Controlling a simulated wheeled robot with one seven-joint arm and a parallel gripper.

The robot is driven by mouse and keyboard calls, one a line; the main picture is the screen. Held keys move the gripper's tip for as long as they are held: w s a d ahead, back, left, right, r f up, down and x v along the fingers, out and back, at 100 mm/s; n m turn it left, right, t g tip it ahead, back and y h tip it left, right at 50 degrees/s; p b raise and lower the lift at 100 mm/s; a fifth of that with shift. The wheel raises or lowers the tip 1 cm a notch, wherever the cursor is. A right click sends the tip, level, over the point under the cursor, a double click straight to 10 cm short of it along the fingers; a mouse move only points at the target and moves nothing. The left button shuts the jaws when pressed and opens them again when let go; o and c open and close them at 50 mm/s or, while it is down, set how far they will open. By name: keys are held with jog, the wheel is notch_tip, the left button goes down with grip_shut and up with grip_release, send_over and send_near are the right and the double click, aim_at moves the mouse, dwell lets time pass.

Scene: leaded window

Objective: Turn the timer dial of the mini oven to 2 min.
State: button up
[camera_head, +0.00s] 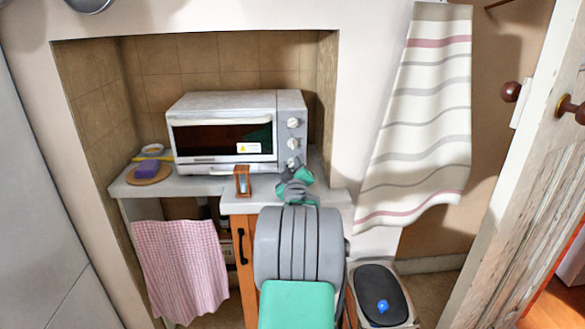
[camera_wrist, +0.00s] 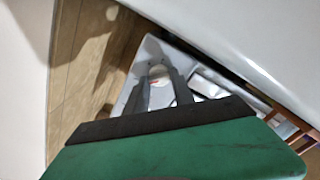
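The mini oven (camera_head: 222,104) stands on the counter in the alcove, with a dark glass door. Its right-hand panel has a column of three pale dials: top (camera_head: 293,123), middle (camera_head: 292,143) and bottom (camera_head: 293,162). Which is the timer, and the dial settings, are too small to read. My gripper (camera_head: 296,172) is in front of the panel, just below the bottom dial. In the wrist view, the fingers of my gripper (camera_wrist: 159,82) stand apart, with a pale round part (camera_wrist: 158,72) showing between the tips. I cannot tell whether they touch it.
A wooden-framed sand timer (camera_head: 242,181) stands close to the left of my gripper. A purple sponge (camera_head: 147,169) lies on a round board at the counter's left. A pink checked cloth (camera_head: 182,268) hangs at the front, and a striped towel (camera_head: 420,120) hangs at the right.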

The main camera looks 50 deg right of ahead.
grip_shut()
jog(key=shift+f+b, duration=0.25)
jog(key=shift+b, duration=0.35)
jog(key=shift+m+b, duration=0.4)
jog(key=shift+r, duration=0.2)
jog(key=o, duration=0.6)
grip_release()
jog(key=shift+c, duration=0.2)
jog(key=v, duration=0.7)
jog(key=shift+s+a, duration=0.25)
jog(key=shift+a, duration=0.05)
